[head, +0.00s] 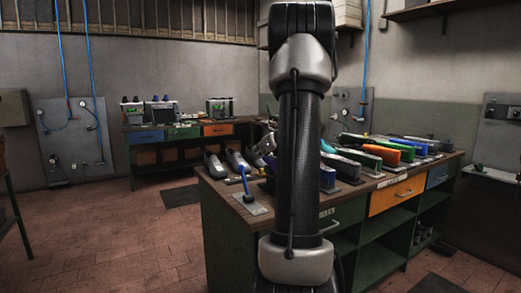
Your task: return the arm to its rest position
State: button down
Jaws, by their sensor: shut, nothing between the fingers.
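My arm rises through the middle of the head view as a dark upper link with grey joint covers. It stands upright in front of the workbench (222,190). My gripper's fingers cannot be made out. A small grey metallic part shows just left of the arm, above the bench, but I cannot tell whether it belongs to my wrist or to something on the bench. The arm hides the middle of the bench top.
Several coloured, elongated items stand in a row on the bench, among them an orange one (381,154) and a green one (358,158). A second bench (158,133) is at the back. Tiled floor is free at left.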

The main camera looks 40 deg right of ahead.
jog(key=shift+s+r, duration=0.2)
jog(key=shift+r, duration=0.55)
jog(key=s+a+f+n+g+y, duration=0.2)
jog(key=s+a+f+n+g, duration=0.15)
jog(key=s+f+n, duration=0.5)
jog(key=s+a+r+n+g, duration=0.2)
jog(key=s+a+r+n, duration=0.1)
jog(key=s+a+n, duration=0.6)
jog(key=s+a+r+n+g+h, duration=0.1)
jog(key=s+a+r+n+g, duration=0.1)
jog(key=s+a+n, duration=0.8)
jog(key=a+r+n, duration=0.1)
jog(key=a+n, duration=0.7)
jog(key=shift+s+a+n, duration=0.2)
jog(key=shift+a+n, duration=0.1)
jog(key=shift+n, duration=0.05)
